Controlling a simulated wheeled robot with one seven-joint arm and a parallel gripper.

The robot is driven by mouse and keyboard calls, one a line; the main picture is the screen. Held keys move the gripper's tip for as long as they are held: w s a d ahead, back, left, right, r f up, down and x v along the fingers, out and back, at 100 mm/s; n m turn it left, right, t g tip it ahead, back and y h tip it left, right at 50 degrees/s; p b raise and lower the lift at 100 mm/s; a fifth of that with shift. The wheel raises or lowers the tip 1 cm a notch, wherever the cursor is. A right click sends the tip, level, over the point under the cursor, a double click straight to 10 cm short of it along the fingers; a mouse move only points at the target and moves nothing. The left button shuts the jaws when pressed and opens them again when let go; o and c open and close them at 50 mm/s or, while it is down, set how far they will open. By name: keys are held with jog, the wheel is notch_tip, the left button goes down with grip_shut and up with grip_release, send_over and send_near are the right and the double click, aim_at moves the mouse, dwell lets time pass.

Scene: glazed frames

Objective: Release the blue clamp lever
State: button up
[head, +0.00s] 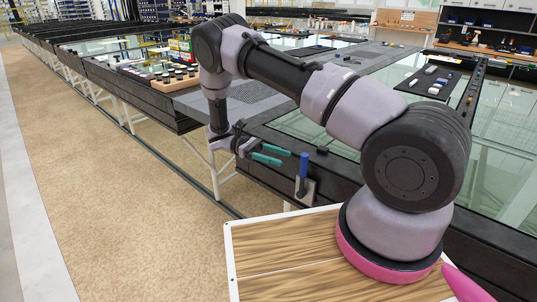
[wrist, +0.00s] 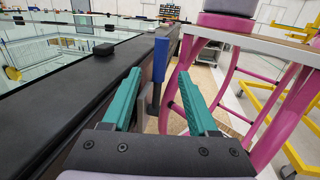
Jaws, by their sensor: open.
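The blue clamp lever (head: 303,166) stands upright on a grey metal clamp plate (head: 305,190) at the side of the black table frame. In the wrist view the blue lever (wrist: 160,62) shows ahead, between and beyond the teal fingers. My gripper (head: 272,154) has its teal fingers apart, to the left of the lever in the head view, with a small gap to it. In the wrist view my gripper (wrist: 158,92) is open with nothing between the fingertips but the view of the lever. The lower part of the lever's mount is partly hidden in the wrist view.
The black table edge (wrist: 90,85) runs close along the left of my gripper in the wrist view. Pink legs (wrist: 275,125) stand to the right there. A small black knob (head: 322,149) sits on the frame near the lever. The brown floor (head: 100,190) at left is clear.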

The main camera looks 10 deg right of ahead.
jog(key=v, duration=0.4)
jog(key=shift+w+a, duration=0.2)
jog(key=shift+a, duration=0.05)
jog(key=s+d+r+m+t+y, duration=0.1)
jog(key=d+r+m+t+y, duration=0.25)
jog(key=r, duration=0.75)
jog(key=s+d+r+m+t+y, duration=0.15)
jog(key=d+r+y, duration=0.4)
jog(key=r, duration=0.65)
jog(key=s+d+r+m+t+y, duration=0.1)
jog(key=s+r+m+t+y, duration=0.5)
jog(key=s+r+t, duration=0.7)
jog(key=shift+s+d+r+m+t, duration=0.15)
jog(key=shift+s+r+m+t, duration=0.2)
jog(key=shift+r+m+t, duration=0.75)
